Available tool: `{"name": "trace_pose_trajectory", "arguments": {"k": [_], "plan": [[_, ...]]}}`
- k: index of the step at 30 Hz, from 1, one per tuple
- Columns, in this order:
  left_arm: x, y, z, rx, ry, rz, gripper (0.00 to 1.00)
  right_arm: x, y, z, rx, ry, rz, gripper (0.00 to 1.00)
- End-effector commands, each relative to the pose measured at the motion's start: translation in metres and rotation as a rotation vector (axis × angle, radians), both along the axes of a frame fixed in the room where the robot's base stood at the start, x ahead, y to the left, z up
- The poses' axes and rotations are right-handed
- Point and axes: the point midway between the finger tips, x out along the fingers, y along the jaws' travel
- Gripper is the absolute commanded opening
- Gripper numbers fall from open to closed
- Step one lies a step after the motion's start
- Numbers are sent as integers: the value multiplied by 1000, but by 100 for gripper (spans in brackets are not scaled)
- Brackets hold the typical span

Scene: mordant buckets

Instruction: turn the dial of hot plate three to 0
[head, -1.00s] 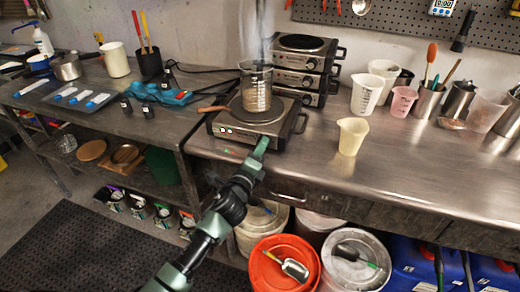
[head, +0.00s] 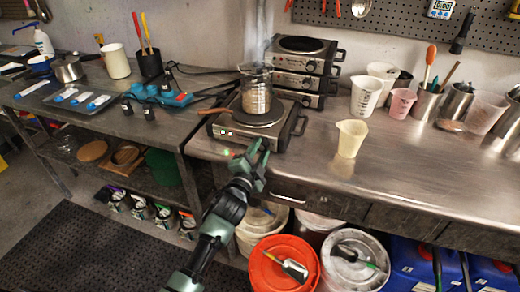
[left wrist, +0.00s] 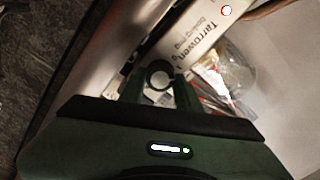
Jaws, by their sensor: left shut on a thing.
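A hot plate (head: 215,129) stands at the front edge of the metal bench, lit lights on its front face. A glass beaker (head: 257,97) of brownish contents sits on its top, with steam above. My left gripper (head: 257,150) is at the right part of this front face. In the left wrist view its two green fingers are on either side of a round dial (left wrist: 159,74), shut on it. The dial's marks and pointer cannot be read, and no plate number is legible. In the head view the gripper hides the dial. My right gripper is not in view.
More hot plates (head: 305,62) are stacked behind. A wooden-handled thing (head: 214,111) lies at the plate's left. Buckets (head: 284,250) stand below the bench edge.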

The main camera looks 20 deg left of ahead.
Motion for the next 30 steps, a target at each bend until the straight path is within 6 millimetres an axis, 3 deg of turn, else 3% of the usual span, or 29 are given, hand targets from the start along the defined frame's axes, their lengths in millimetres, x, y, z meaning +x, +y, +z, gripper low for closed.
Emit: {"name": "trace_pose_trajectory", "arguments": {"k": [18,30], "plan": [[0,0,1,-569,22,0,0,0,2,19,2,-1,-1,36],[0,1,0,-790,30,0,0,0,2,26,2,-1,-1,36]]}}
